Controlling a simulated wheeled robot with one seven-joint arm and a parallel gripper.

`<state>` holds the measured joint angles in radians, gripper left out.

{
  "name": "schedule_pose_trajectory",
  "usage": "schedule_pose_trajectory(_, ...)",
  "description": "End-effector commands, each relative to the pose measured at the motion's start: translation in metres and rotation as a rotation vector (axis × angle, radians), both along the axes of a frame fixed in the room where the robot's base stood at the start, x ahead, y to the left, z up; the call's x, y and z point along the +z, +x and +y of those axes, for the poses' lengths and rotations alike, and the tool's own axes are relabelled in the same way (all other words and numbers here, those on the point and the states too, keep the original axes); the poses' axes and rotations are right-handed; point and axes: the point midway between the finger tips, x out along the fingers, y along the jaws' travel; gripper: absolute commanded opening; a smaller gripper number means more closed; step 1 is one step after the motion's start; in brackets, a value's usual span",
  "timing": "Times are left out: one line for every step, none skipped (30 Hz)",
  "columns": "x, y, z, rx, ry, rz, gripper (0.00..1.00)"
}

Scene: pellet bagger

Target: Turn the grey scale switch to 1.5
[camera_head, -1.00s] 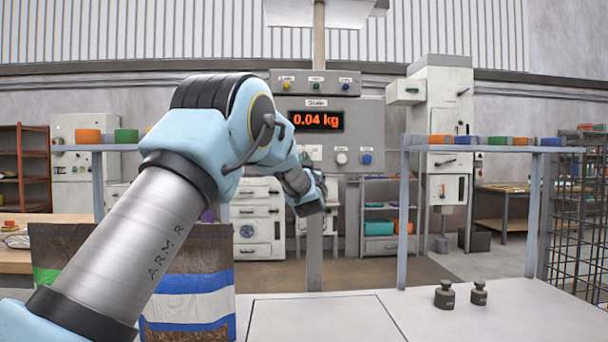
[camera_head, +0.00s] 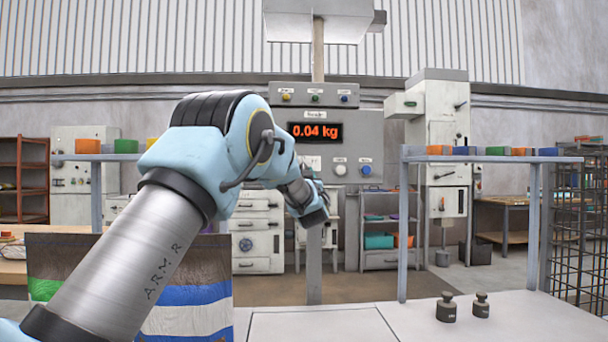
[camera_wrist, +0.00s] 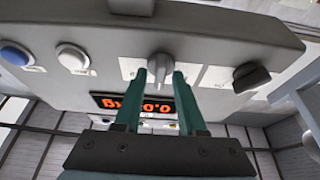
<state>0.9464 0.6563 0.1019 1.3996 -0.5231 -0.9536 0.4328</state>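The grey scale switch (camera_wrist: 160,66) is a knob on the grey panel, with white labels around it. In the wrist view my gripper (camera_wrist: 160,74) has its two green fingers either side of this knob, with a narrow gap visible, so it looks open and not clamped. Whether a finger touches the knob is unclear. The knob's setting is too small to read. In the head view my arm hides the switch. The scale display (camera_head: 315,132) reads 0.04 kg; it also shows upside down in the wrist view (camera_wrist: 140,106).
A black knob (camera_wrist: 251,77) sits right of the grey one in the wrist view. A white button (camera_wrist: 73,58) and a blue button (camera_wrist: 17,54) sit to its left. Two dark weights (camera_head: 463,306) stand on the table (camera_head: 320,325). A striped bag (camera_head: 190,308) stands at left.

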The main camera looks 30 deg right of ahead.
Motion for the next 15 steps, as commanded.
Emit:
schedule_pose_trajectory(0.0, 0.0, 0.0, 0.0, 0.0, 0.0, 0.46)
schedule_pose_trajectory(0.0, 0.0, 0.0, 0.0, 0.0, 0.0, 0.46)
schedule_pose_trajectory(0.0, 0.0, 0.0, 0.0, 0.0, 0.0, 0.46)
schedule_pose_trajectory(0.0, 0.0, 0.0, 0.0, 0.0, -0.001, 0.46)
schedule_pose_trajectory(0.0, 0.0, 0.0, 0.0, 0.0, -0.001, 0.46)
schedule_pose_trajectory(0.0, 0.0, 0.0, 0.0, 0.0, -0.001, 0.46)
schedule_pose_trajectory(0.0, 0.0, 0.0, 0.0, 0.0, -0.001, 0.46)
schedule_pose_trajectory(0.0, 0.0, 0.0, 0.0, 0.0, -0.001, 0.46)
schedule_pose_trajectory(0.0, -0.001, 0.001, 0.0, 0.0, -0.001, 0.46)
schedule_pose_trajectory(-0.001, -0.002, 0.001, 0.0, 0.0, 0.0, 0.46)
schedule_pose_trajectory(-0.002, -0.004, 0.002, 0.0, 0.0, 0.0, 0.46)
schedule_pose_trajectory(-0.003, -0.007, 0.003, 0.0, 0.0, -0.001, 0.46)
schedule_pose_trajectory(-0.005, -0.01, 0.005, 0.0, 0.0, 0.0, 0.46)
schedule_pose_trajectory(-0.007, -0.014, 0.006, 0.0, 0.0, -0.001, 0.46)
schedule_pose_trajectory(-0.01, -0.019, 0.009, -0.001, 0.001, 0.001, 0.46)
